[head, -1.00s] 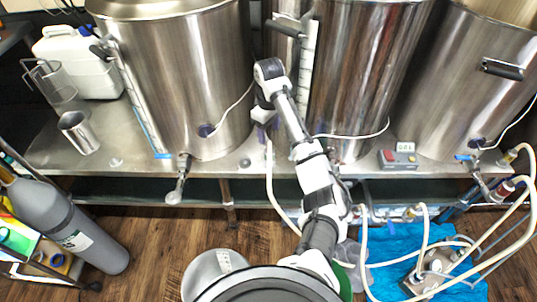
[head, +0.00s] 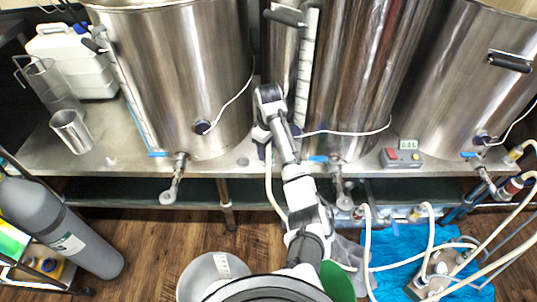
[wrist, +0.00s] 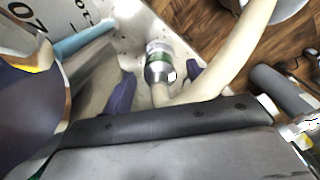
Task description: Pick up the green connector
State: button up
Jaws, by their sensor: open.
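The green connector (wrist: 159,56) shows in the wrist view as a short fitting with a green band and a metal collar, with a cream hose at its lower end. It lies on a pale metal surface. My gripper (wrist: 158,80) is open, with one purple finger on each side of the connector in that picture. I cannot tell whether either finger touches it. In the head view my gripper (head: 261,134) is low over the front of the steel bench, between two kettles. The connector is hidden there behind my gripper, and its hose (head: 269,180) hangs down over the bench edge.
Large steel kettles (head: 178,75) and (head: 365,75) stand close on both sides of my arm. A scale-marked strip (head: 306,65) rises behind it. A small control box (head: 401,157) sits on the steel bench (head: 110,140) to the right. A valve (head: 178,175) juts out at left.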

jog(key=c, duration=1.1)
jog(key=shift+c, duration=0.3)
jog(key=shift+s+a+r, duration=0.15)
jog(key=shift+r, duration=0.25)
notch_tip(320, 180, up, 7)
jog(key=p, duration=0.3)
jog(key=s+a+p, duration=0.3)
jog(key=s+a, duration=1.1)
jog(key=shift+f+p, duration=0.35)
jog(key=shift+f, duration=0.05)
jog(key=shift+w, duration=0.1)
jog(key=shift+r+p, duration=2.3)
jog(key=shift+p, duration=0.3)
jog(key=shift+d+f, duration=0.1)
